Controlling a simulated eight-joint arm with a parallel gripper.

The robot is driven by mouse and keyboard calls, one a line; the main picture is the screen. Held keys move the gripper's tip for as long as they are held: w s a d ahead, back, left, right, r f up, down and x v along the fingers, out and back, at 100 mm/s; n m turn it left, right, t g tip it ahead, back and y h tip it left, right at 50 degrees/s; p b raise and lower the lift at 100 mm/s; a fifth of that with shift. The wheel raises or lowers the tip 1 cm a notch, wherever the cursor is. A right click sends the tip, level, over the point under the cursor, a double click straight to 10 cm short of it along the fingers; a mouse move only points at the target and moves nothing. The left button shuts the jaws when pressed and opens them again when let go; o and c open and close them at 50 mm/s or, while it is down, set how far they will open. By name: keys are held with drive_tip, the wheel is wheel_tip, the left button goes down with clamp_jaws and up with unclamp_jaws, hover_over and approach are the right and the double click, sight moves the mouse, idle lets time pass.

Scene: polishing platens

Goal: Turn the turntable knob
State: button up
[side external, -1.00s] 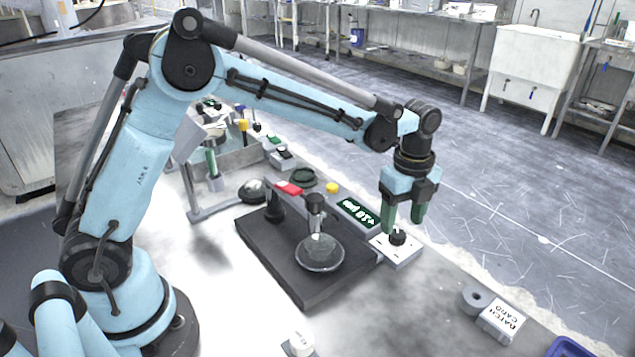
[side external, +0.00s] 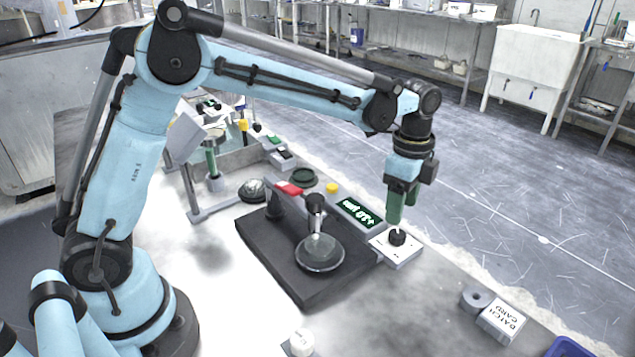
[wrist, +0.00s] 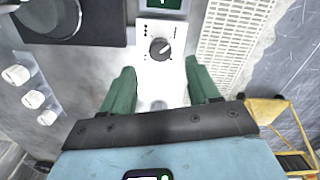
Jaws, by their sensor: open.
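The turntable knob (side external: 397,237) is a small black dial on a white control box (side external: 401,251) at the right end of the dark polishing base. In the wrist view the knob (wrist: 160,49) has a pale pointer line and sits on the white panel (wrist: 159,75), ahead of and between the fingertips. My gripper (side external: 399,216) has green fingers and hangs just above the knob in the side view. In the wrist view my gripper (wrist: 161,70) is open, its fingers apart and nothing between them.
A green-lit display (side external: 357,212) adjoins the box. The round platen (side external: 320,253) and dark base (side external: 290,262) lie to the left. A batch card block (side external: 502,320) and grey ring (side external: 475,298) lie front right. A perforated strip (wrist: 230,35) runs beside the panel.

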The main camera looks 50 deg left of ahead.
sight(397, 233)
wheel_tip(397, 233, down, 7)
drive_tip(key=shift+r, duration=0.2)
drive_tip(key=c, duration=1)
